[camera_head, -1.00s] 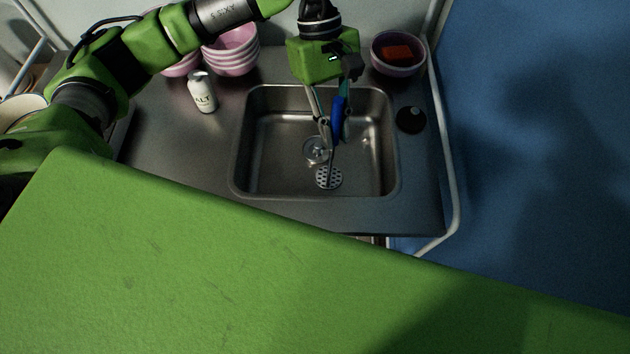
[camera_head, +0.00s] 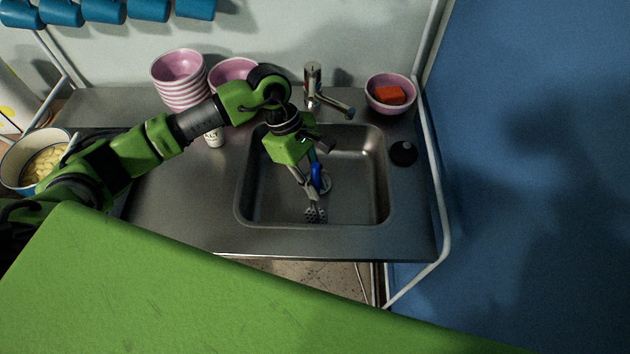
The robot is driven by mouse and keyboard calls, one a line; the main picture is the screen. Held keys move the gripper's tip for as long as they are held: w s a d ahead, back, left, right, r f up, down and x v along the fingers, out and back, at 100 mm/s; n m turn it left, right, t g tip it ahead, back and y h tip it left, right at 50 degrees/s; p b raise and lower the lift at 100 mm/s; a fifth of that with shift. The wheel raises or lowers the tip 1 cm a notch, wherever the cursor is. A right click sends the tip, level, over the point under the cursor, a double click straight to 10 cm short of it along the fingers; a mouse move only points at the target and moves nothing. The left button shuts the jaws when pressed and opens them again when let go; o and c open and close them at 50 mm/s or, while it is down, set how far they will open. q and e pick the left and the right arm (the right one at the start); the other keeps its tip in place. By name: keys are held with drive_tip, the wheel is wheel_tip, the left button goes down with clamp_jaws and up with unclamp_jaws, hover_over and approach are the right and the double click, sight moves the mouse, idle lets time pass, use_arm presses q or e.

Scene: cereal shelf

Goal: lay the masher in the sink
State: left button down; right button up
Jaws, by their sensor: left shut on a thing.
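The masher has a blue handle (camera_head: 318,178) and a perforated metal head (camera_head: 316,214). The metal sink (camera_head: 366,196) is set in the steel counter. My left gripper (camera_head: 314,186) is shut on the masher by its handle, inside the sink's outline. The masher head points down toward the front of the basin; I cannot tell whether it touches the bottom. My left arm comes in from the left and partly covers the sink's left rim. My right gripper is not in view.
A faucet (camera_head: 314,84) stands behind the sink. A pink bowl with a red block (camera_head: 388,95) is at the back right, a black round object (camera_head: 403,153) right of the sink. Stacked pink bowls (camera_head: 180,82) and a white salt bottle (camera_head: 214,138) are left. A white rail borders the right side.

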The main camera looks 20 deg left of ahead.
use_arm(q)
drive_tip(key=shift+f, duration=0.35)
drive_tip(key=shift+f+b, duration=0.2)
drive_tip(key=shift+b, duration=0.15)
drive_tip(key=c, duration=2)
unclamp_jaws()
drive_tip(key=shift+o, duration=0.2)
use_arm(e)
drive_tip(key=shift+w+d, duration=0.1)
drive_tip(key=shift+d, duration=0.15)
use_arm(q)
drive_tip(key=shift+r, duration=0.1)
